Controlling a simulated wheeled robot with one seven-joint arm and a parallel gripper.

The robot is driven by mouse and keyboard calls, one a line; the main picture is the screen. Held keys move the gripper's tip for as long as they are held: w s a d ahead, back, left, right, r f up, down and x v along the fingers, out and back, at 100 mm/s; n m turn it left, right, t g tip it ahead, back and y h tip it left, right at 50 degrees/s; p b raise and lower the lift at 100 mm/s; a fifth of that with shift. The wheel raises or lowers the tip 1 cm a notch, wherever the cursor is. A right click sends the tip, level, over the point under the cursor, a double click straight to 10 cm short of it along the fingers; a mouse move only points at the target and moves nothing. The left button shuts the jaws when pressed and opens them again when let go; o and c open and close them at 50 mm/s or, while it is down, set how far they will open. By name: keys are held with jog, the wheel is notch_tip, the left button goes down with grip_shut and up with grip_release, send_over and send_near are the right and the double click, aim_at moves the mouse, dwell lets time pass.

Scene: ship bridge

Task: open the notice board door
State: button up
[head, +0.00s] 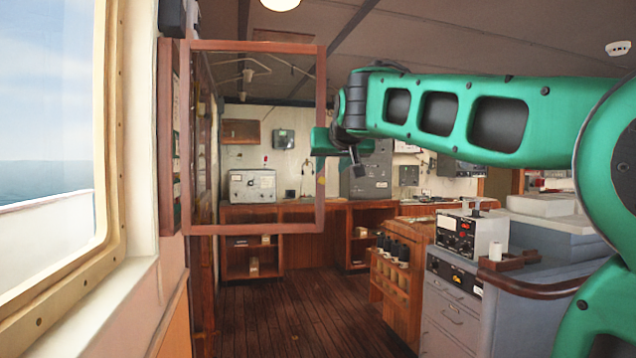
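The notice board door (255,229) is a red-brown wooden frame with a clear pane. It stands swung out from the left wall, hinged on its left side, and I see the room through it. The notice board (168,140) is on the left wall beside the window, seen almost edge-on, with some papers showing. A small yellowish spot, perhaps a knob, is on the door's right stile. My gripper (352,160) is at the door's right edge, at mid height. Its green end overlaps the stile in the picture; I cannot tell whether they touch. The finger opening is not clear.
A window (60,140) fills the left side. A grey console (455,320) with instruments and a wooden rack of dark bottles (392,275) stand at the right. Wooden shelving (250,262) runs along the back. The wooden floor (300,315) is clear in the middle.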

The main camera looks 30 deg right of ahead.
aim_at(322, 179)
jog(key=x, duration=1)
jog(key=shift+w+r, duration=0.1)
jog(key=shift+w, duration=0.3)
jog(key=shift+c, duration=0.3)
grip_shut()
